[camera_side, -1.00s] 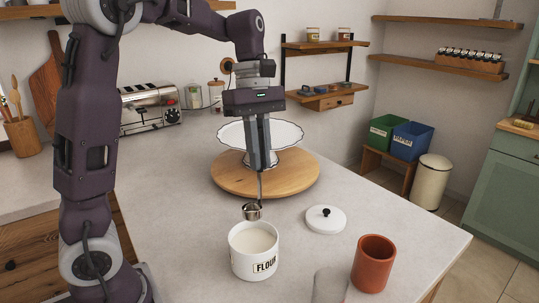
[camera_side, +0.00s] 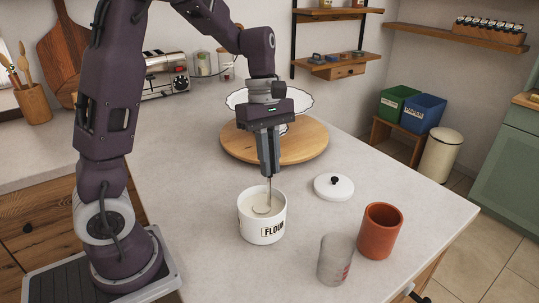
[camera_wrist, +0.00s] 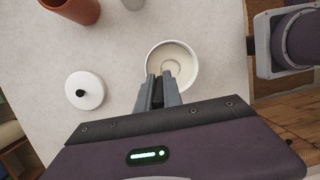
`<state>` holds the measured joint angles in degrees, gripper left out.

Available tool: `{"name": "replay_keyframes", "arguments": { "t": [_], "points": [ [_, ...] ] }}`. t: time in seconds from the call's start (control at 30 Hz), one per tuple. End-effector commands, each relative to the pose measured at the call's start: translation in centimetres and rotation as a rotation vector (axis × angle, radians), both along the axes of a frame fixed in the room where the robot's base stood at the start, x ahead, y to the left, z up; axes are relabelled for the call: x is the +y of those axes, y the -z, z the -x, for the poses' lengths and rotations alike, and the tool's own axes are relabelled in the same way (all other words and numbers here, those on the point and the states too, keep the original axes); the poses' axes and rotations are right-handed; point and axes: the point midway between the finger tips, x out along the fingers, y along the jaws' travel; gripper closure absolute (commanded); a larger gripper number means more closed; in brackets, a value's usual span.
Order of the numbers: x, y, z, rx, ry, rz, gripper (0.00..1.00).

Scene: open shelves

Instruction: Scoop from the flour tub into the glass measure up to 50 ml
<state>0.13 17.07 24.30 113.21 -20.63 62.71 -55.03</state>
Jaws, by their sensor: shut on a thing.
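The white flour tub (camera_side: 252,231), marked FLOUR, stands open and upright on the counter with pale flour inside. My gripper (camera_side: 268,172) is right above it, shut on the handle of a metal scoop (camera_side: 267,195). The scoop's bowl is down in the tub at the flour, and its outline shows only faintly. In the wrist view the tub (camera_wrist: 193,64) lies just beyond my gripper's fingertips (camera_wrist: 158,80). The glass measure (camera_side: 335,260) stands to the right of the tub, near the front edge; I cannot make out any contents.
A terracotta cup (camera_side: 380,231) stands close behind and right of the glass measure. The white lid (camera_side: 333,187) with a black knob lies behind the tub. A round wooden board (camera_side: 300,143) with a white cake stand (camera_side: 238,98) is farther back. Counter left of the tub is clear.

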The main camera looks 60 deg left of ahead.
Motion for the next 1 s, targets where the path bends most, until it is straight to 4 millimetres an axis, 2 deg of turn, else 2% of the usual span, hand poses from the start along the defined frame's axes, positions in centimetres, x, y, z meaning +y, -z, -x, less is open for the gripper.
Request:
{"name": "replay_keyframes", "arguments": {
  "t": [0.37,0.8,1.0],
  "points": [
    [0.0,-0.1,0.0,0.0,0.0,0.0,1.0],
    [0.7,-5.4,-0.5,-0.002,-0.001,0.0,1.0],
    [0.8,-6.4,-0.5,-0.001,-0.001,0.0,1.0]
  ]
}}
